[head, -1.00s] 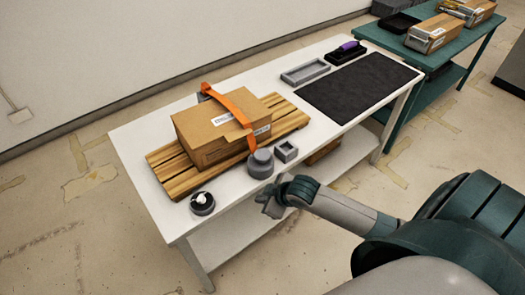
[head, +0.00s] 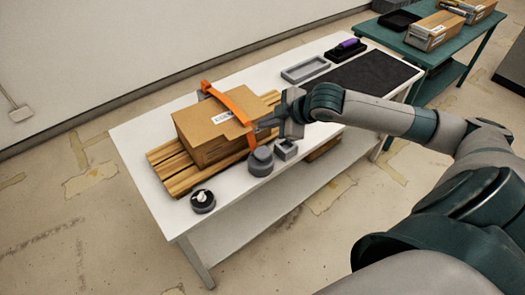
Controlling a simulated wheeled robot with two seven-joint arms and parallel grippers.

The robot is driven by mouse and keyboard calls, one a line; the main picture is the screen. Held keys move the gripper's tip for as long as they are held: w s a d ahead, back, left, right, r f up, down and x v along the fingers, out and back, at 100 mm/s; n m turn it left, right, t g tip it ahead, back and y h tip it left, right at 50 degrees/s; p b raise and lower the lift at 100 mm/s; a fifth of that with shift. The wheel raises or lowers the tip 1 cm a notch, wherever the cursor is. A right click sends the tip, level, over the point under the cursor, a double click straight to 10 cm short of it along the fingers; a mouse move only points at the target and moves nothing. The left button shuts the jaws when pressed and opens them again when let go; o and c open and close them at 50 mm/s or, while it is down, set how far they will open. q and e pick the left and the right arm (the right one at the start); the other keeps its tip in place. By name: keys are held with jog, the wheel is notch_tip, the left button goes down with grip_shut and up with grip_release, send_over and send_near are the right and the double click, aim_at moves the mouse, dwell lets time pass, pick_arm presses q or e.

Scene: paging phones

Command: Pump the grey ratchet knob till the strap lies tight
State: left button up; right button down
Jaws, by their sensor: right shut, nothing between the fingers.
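A grey ratchet knob (head: 260,162) stands on the white table's near side, in front of the cardboard box (head: 203,144). An orange strap (head: 233,104) runs over the box and down its near side towards the knob. It bows up off the top of the box near the far edge. The box sits on a wooden slatted pallet (head: 177,175). My right gripper (head: 262,128) is shut and empty. It is above and behind the knob, close to the strap and the box's right side; whether it touches them I cannot tell. My left gripper is not in view.
A small grey square holder (head: 286,150) stands right of the knob. A round black dish with a white piece (head: 203,201) is at the front left. A grey tray (head: 305,70) and a dark mat (head: 372,76) lie farther back. A green table (head: 465,40) holds more boxes.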

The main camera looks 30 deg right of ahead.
jog(key=shift+f, duration=0.2)
jog(key=b, duration=0.7)
send_over(262, 151)
jog(key=s, duration=0.2)
jog(key=f, duration=0.6)
jog(key=shift+w+d, duration=0.25)
jog(key=shift+f, duration=1.25)
jog(key=shift+f, duration=0.4)
jog(key=shift+f+b, duration=0.4)
jog(key=shift+f, duration=0.8)
dwell(1.7)
jog(key=shift+r, duration=0.15)
jog(key=shift+r+p, duration=1.45)
jog(key=shift+p, duration=0.1)
